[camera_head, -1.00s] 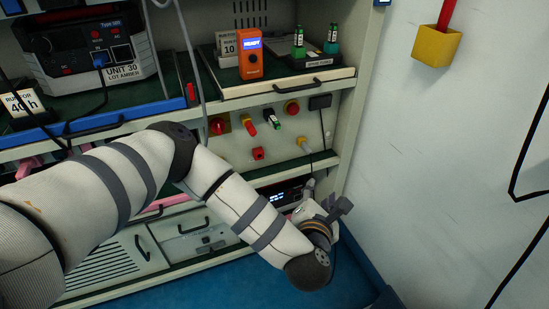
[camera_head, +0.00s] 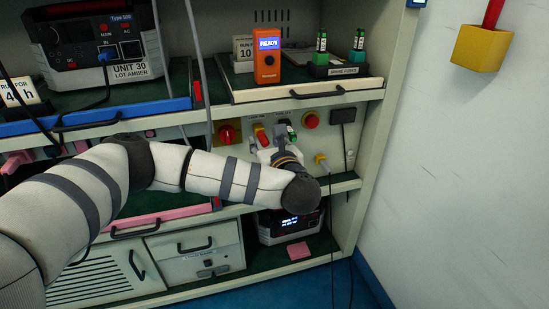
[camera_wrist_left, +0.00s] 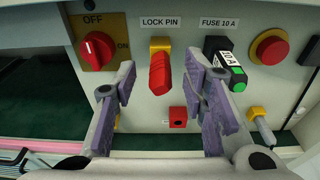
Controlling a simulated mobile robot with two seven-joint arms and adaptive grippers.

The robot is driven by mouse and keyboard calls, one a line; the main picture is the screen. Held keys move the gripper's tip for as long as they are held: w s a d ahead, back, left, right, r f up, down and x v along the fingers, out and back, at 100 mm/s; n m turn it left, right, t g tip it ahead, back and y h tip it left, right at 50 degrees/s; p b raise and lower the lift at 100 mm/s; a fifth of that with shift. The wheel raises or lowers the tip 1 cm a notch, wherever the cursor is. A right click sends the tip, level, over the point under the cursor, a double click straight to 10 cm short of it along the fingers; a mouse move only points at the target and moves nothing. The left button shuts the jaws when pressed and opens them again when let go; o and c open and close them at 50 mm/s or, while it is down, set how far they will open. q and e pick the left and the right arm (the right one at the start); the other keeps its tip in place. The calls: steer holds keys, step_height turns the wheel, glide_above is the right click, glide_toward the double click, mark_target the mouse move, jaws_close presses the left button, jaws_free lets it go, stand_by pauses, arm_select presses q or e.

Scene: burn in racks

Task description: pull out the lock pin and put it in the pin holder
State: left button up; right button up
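The lock pin (camera_wrist_left: 160,75) has a red ribbed grip and sits in a yellow mount below the label "LOCK PIN". In the head view the lock pin (camera_head: 261,135) shows just above my left gripper (camera_head: 283,150). In the left wrist view my left gripper (camera_wrist_left: 162,82) is open, with one finger on each side of the pin's grip and gaps visible. A yellow box (camera_head: 481,50) with a red rod rising from it is on the right wall; I cannot tell if it is the pin holder. My right gripper is not in view.
A red OFF/ON rotary switch (camera_wrist_left: 97,48) is left of the pin. A fuse (camera_wrist_left: 226,62) labelled "FUSE 10 A" and a red button (camera_wrist_left: 270,47) are to its right. A small red socket (camera_wrist_left: 178,116) is below. An orange handheld meter (camera_head: 267,62) reads READY on the shelf above.

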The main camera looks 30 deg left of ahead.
arm_select(q)
steer(key=shift+x, duration=1.05)
jaws_close()
